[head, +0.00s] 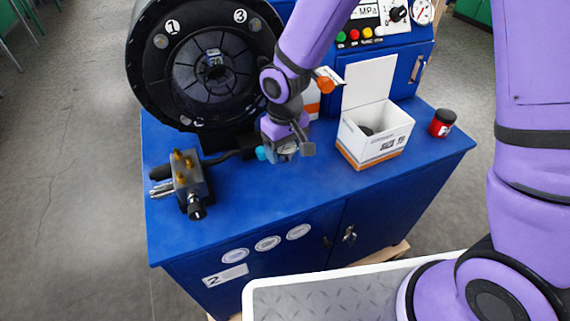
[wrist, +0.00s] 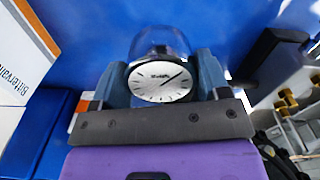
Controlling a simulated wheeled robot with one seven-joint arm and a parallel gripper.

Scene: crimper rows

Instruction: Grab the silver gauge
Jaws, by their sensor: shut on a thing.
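The silver gauge (wrist: 160,82) has a round white dial with black marks and a dark needle, and a shiny metal body. In the wrist view it sits between the two blue-grey fingers of my gripper (wrist: 160,70), which is shut on it. In the head view my gripper (head: 284,152) points down over the blue bench top, in front of the black round machine head. The gauge is mostly hidden there by the gripper. I cannot tell whether the gauge touches the bench.
An open white and orange box (head: 375,137) stands to the right, with a dark thing inside. A red jar with a black lid (head: 442,123) is beyond it. A valve block with brass fittings (head: 186,182) lies at the left. The bench front (head: 300,195) is clear.

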